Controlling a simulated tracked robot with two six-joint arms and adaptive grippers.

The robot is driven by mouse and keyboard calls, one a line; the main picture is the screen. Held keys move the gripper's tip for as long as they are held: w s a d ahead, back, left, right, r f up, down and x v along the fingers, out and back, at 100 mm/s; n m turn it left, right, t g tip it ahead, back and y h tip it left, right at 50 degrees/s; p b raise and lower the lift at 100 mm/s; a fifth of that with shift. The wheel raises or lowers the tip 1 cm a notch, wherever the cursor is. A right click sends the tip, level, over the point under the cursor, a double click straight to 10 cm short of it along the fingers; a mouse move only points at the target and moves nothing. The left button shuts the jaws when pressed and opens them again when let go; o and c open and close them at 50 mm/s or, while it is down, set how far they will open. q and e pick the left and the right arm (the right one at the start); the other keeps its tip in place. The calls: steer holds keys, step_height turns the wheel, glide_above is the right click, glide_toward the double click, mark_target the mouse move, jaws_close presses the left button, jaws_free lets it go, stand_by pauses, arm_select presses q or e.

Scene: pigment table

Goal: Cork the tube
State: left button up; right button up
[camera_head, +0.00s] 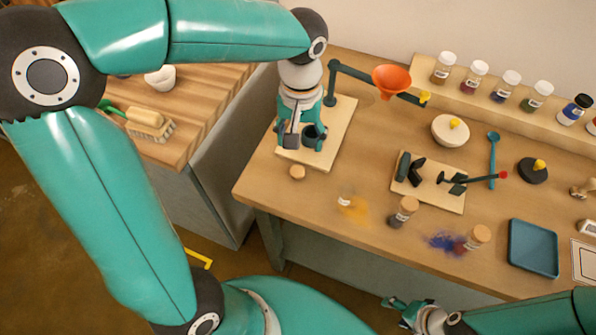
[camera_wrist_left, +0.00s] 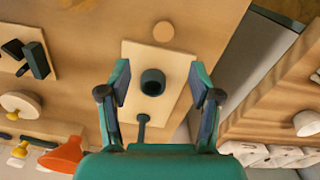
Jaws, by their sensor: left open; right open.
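A short dark round holder (camera_head: 316,132) stands on a pale wooden board (camera_head: 340,118). In the left wrist view this holder (camera_wrist_left: 153,82) shows from above with a dark opening; I cannot tell whether a tube is inside. My left gripper (camera_head: 302,136) is open above the board, its fingers on either side of the holder in the left wrist view (camera_wrist_left: 160,82), apart from it. A round tan piece that looks like a cork (camera_head: 297,172) lies on the table in front of the board; it also shows in the left wrist view (camera_wrist_left: 163,31). My right gripper (camera_head: 396,304) is open and empty by the table's front edge.
An orange funnel (camera_head: 391,80) hangs on a dark arm behind the board. A small board (camera_head: 440,200) with dark tools and a blue tray (camera_head: 533,248) lie to the right.

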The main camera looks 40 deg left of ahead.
arm_select(q)
glide_above(298, 171)
steer(key=f, duration=0.6)
steer(key=shift+w, duration=0.2)
steer(key=shift+d, duration=0.1)
steer(key=f, duration=0.4)
steer(key=shift+s+a+f+p, duration=0.1)
steer(key=shift+s+a+p, duration=0.1)
steer(key=shift+s+p, duration=0.15)
steer(key=shift+w+f, duration=0.1)
steer(key=shift+f, duration=0.4)
steer(key=c, duration=0.8)
